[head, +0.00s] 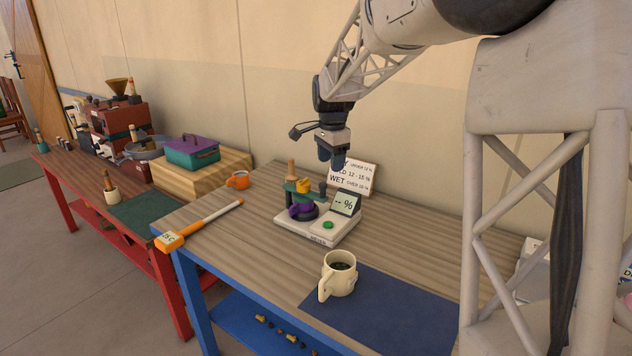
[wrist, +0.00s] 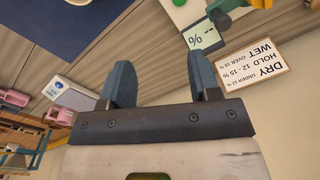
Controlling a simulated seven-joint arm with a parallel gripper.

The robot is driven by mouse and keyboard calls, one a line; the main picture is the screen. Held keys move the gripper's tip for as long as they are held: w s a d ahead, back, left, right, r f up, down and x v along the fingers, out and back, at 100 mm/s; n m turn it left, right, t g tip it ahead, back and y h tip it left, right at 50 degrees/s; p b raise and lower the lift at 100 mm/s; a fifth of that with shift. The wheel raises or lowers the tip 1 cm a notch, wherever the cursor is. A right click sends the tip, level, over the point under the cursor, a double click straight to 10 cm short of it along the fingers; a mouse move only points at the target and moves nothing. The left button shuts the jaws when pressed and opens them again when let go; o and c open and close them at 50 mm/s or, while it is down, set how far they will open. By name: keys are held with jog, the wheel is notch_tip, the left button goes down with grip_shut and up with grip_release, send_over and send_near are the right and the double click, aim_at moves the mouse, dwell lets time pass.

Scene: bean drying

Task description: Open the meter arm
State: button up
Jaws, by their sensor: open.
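The white moisture meter (head: 318,237) stands on the wooden table, and its display (head: 346,204) reads "-- %". Its green arm (head: 297,187) lies across above a dark round cup with something purple (head: 301,210) at it. A yellow knob (head: 303,185) and a wooden handle (head: 291,168) show at the arm. My gripper (head: 331,163) is open and empty, above and behind the meter, in front of the sign. In the wrist view, my gripper (wrist: 162,78) has its fingers apart; the display (wrist: 202,37) and part of the green arm (wrist: 222,17) show at the top.
A DRY/HOLD/WET sign (head: 358,178) stands behind the meter. A cream mug (head: 340,277) with dark contents is in front, by a blue mat (head: 390,315). An orange-handled tool (head: 200,224) and orange cup (head: 237,181) lie left. Bare tabletop separates them from the meter.

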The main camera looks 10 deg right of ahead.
aim_at(323, 183)
jog(key=w+f+m, duration=0.1)
jog(key=w+f, duration=0.1)
jog(key=w, duration=0.2)
jog(key=w+f+m, duration=0.1)
jog(key=w+f, duration=0.1)
jog(key=w, duration=0.2)
jog(key=w+f+m, duration=0.2)
jog(key=w, duration=0.2)
jog(key=shift+w+d+g, duration=0.25)
jog(key=shift+w+g, duration=0.05)
jog(key=shift+w, duration=0.05)
jog(key=shift+f, duration=3.9)
jog(key=shift+c, duration=0.4)
grip_shut()
